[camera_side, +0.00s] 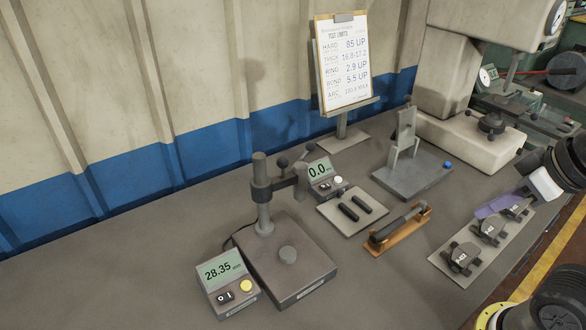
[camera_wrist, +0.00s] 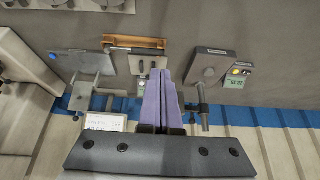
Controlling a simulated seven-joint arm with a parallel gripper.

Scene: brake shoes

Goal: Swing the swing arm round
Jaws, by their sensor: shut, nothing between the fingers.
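The swing arm (camera_side: 285,184) is a dark horizontal bar clamped by a collar to the upright post (camera_side: 260,168) of the gauge stand. It points right, towards the small 0.0 readout, with dark knobs at its outer end. In the wrist view the base (camera_wrist: 208,65) and post (camera_wrist: 204,118) show right of my fingers. My gripper (camera_side: 485,210) has purple fingers, shut and empty (camera_wrist: 162,73). It is at the right, apart from the stand, above a tray.
The tray (camera_side: 445,258) holds several brake shoes. Left of it are an orange holder (camera_side: 385,238) with a dark tool, a plate (camera_side: 335,218) with two black bars, and an upright fixture (camera_side: 405,180). A 28.35 readout (camera_side: 228,285) stands left of the base. A clipboard (camera_side: 342,65) stands behind.

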